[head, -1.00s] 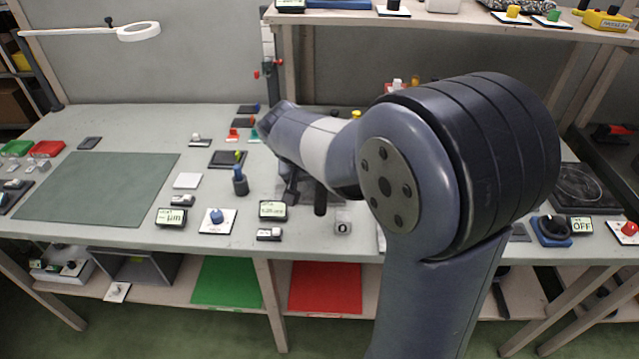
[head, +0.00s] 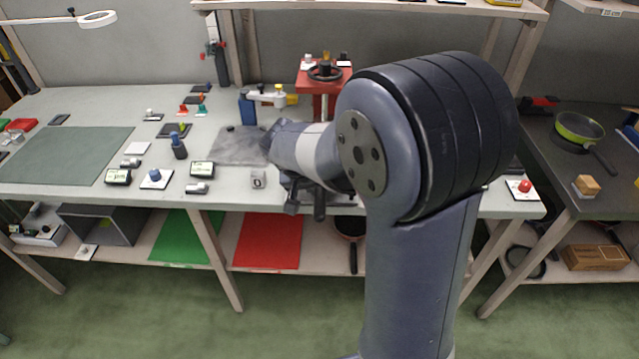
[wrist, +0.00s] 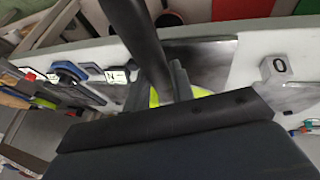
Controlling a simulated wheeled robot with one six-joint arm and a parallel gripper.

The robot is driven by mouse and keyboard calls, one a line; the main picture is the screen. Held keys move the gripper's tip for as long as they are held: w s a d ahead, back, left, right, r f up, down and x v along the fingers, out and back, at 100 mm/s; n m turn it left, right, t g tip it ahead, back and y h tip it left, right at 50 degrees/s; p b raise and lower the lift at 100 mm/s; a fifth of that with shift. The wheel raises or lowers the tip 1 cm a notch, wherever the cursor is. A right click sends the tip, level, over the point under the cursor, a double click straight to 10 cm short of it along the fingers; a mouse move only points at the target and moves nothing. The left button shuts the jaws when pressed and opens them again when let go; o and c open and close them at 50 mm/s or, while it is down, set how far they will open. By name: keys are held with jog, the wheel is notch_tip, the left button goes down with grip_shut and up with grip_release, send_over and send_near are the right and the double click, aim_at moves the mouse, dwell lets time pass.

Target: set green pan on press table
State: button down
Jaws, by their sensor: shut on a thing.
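My gripper (head: 303,192) is low over the front part of the long grey table (head: 225,112), mostly hidden behind my arm in the head view. In the wrist view my gripper (wrist: 168,88) is shut on a dark rod-like handle (wrist: 143,40). Yellow-green patches (wrist: 200,92) show beside the fingers; the rest of that thing is hidden, so I cannot tell its full shape. A green-rimmed pan (head: 578,127) with a dark handle sits on the dark counter (head: 555,170) at the right. A red press (head: 310,82) with a black handwheel stands at the table's back.
A white number block (head: 258,179) stands near the front edge, left of my gripper. Small displays, knobs and a green mat (head: 65,157) lie further left. A red button (head: 525,186) is at the right end.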

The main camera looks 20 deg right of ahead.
notch_tip(320, 180, down, 6)
jog(key=b, duration=0.4)
jog(key=shift+f+b, duration=0.25)
jog(key=shift+b, duration=0.25)
dwell(0.3)
jog(key=c, duration=1.1)
grip_release()
jog(key=v, duration=1.1)
jog(key=shift+p, duration=0.35)
jog(key=shift+f, duration=0.15)
jog(key=x, duration=1)
jog(key=shift+w+d, duration=0.15)
